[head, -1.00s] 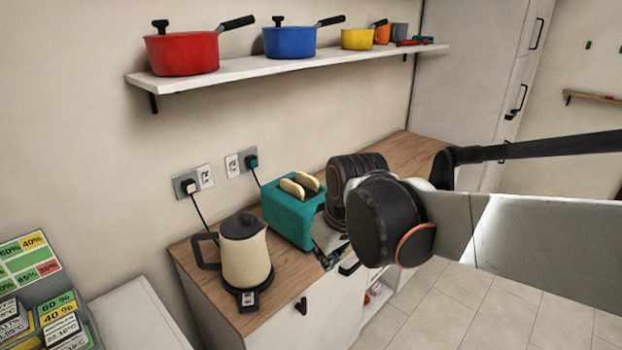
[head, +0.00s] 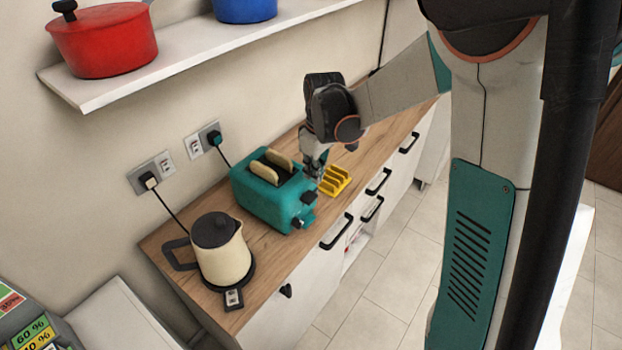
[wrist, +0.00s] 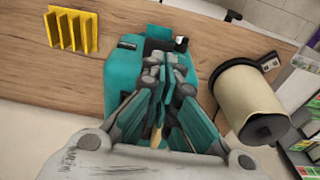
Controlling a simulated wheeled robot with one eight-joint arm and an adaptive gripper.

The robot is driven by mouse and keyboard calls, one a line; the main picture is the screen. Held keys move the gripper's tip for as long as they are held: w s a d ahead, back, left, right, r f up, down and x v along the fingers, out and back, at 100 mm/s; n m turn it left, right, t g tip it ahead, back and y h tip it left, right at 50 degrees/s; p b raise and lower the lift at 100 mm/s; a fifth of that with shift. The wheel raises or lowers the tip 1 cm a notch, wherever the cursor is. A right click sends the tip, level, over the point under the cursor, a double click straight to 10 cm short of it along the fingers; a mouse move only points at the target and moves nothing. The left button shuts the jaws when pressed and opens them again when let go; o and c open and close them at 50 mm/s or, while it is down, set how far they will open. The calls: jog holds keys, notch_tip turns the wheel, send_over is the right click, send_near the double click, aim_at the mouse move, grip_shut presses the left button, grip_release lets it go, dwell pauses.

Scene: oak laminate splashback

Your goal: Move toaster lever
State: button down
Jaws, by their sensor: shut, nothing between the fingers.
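The teal toaster (head: 262,204) stands on the wooden counter with two slices of bread (head: 278,160) in its slots. It also shows in the wrist view (wrist: 118,80), partly covered by my fingers. Small protruding parts (head: 307,198) sit on its front end, with a dark knob (head: 297,223) lower down; I cannot tell for certain which is the lever or its height. My gripper (head: 314,173) is shut and empty, pointing down close to the toaster's right side near the front end. In the wrist view, the fingers (wrist: 165,66) overlap the toaster; contact cannot be told.
A cream kettle (head: 222,258) stands left of the toaster. A yellow rack (head: 335,181) lies on the counter just right of my gripper. A shelf (head: 190,62) with a red pot (head: 103,42) and a blue pot (head: 245,8) hangs above. The counter farther right is clear.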

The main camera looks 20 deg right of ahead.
aim_at(311, 197)
jog(key=shift+w+d, duration=0.1)
jog(key=shift+w, duration=0.05)
jog(key=shift+f, duration=0.15)
jog(key=shift+w+a+f+b, duration=0.15)
jog(key=shift+f+b, duration=0.95)
jog(key=shift+f, duration=0.6)
jog(key=shift+w+a+f+b, duration=0.15)
jog(key=shift+f+b, duration=0.9)
jog(key=shift+f, duration=0.65)
